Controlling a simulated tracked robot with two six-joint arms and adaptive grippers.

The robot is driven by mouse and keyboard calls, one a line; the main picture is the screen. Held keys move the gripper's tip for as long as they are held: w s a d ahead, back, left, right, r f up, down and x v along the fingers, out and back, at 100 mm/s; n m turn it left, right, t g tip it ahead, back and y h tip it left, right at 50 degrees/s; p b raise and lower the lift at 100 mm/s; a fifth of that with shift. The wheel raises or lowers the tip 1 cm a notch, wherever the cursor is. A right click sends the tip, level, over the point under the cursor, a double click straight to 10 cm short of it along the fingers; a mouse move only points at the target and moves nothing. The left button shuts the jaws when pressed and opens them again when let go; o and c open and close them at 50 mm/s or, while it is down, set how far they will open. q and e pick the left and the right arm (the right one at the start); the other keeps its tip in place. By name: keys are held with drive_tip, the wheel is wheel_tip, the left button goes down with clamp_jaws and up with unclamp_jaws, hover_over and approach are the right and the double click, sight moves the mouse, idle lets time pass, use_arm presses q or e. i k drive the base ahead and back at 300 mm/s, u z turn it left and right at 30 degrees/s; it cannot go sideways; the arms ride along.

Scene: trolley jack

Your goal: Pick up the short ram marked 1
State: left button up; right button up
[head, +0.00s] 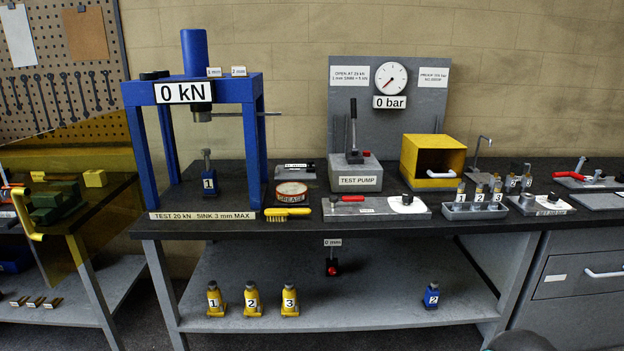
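A grey tray (445,211) on the bench, right of centre, holds several upright metal rams with number labels. The ram marked 1 (460,194) stands at the tray's left end. The ram marked 2 (478,197) and the ram marked 3 (496,197) stand to its right. Their lower ends are hidden by the tray. More small metal pieces with labels (512,180) stand just behind and to the right, partly covered.
A blue press (250,90) stands at left with a blue jack marked 1 (208,180) inside. A yellow box (425,150) is behind the tray. Yellow jacks (251,300) and a blue jack marked 2 (431,296) stand on the lower shelf. The bench's front edge is bare before the tray.

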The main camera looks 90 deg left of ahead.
sight(209, 178)
drive_tip(key=i, duration=0.2)
drive_tip(key=u, duration=2.2)
drive_tip(key=i, duration=0.15)
drive_tip(key=u, duration=1.8)
drive_tip(key=k, duration=0.35)
drive_tip(key=u, duration=0.45)
drive_tip(key=i, duration=1.4)
drive_tip(key=z, duration=0.5)
